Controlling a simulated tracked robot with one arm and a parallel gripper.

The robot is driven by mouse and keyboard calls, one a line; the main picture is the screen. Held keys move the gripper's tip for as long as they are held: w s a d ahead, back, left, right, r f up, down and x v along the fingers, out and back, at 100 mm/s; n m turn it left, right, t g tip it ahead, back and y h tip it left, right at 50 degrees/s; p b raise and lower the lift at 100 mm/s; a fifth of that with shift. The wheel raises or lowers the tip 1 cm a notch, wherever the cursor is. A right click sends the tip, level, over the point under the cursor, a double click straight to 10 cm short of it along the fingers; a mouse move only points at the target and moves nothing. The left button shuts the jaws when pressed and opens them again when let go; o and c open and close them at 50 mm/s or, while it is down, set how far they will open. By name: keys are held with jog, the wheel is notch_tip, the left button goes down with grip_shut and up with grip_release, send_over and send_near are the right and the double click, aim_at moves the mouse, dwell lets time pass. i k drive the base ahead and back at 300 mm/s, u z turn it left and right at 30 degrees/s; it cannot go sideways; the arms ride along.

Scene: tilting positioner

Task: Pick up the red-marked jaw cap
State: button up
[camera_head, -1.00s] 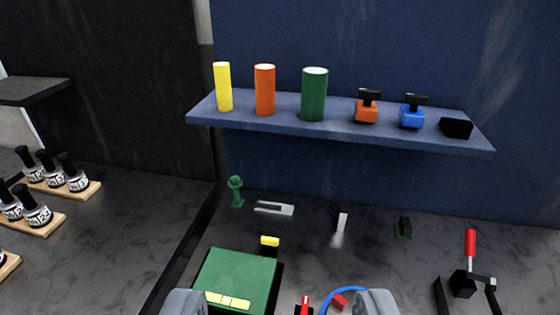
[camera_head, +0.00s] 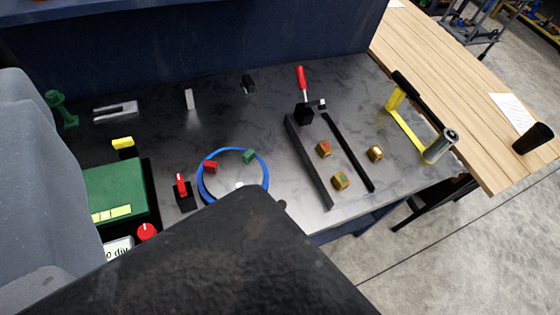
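Three small brass-coloured caps stand on the dark bench. The one whose top looks reddish, the likely red-marked jaw cap (camera_head: 324,149), lies between two black rails. A cap with a greenish mark (camera_head: 340,181) is just nearer, also between the rails. A cap with a pale mark (camera_head: 376,153) stands right of the right rail. A blue ring (camera_head: 266,178) left of the rails has a red block (camera_head: 210,167) and a green block (camera_head: 249,156) at its rim. Large grey and black parts of mine fill the left and bottom. I cannot make out the fingertips, and nothing held shows.
The black rails (camera_head: 308,160) flank two caps, with a red-handled tool (camera_head: 301,80) at their far end. A green box (camera_head: 115,190) and a red lever (camera_head: 181,184) are left. A yellow stand (camera_head: 408,132) is right, before a wooden table (camera_head: 450,85). A shelf (camera_head: 110,12) overhangs the back.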

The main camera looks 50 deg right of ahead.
aim_at(323, 148)
jog(key=k, duration=1.7)
jog(key=z, duration=0.5)
jog(key=i, duration=1)
jog(key=u, duration=0.05)
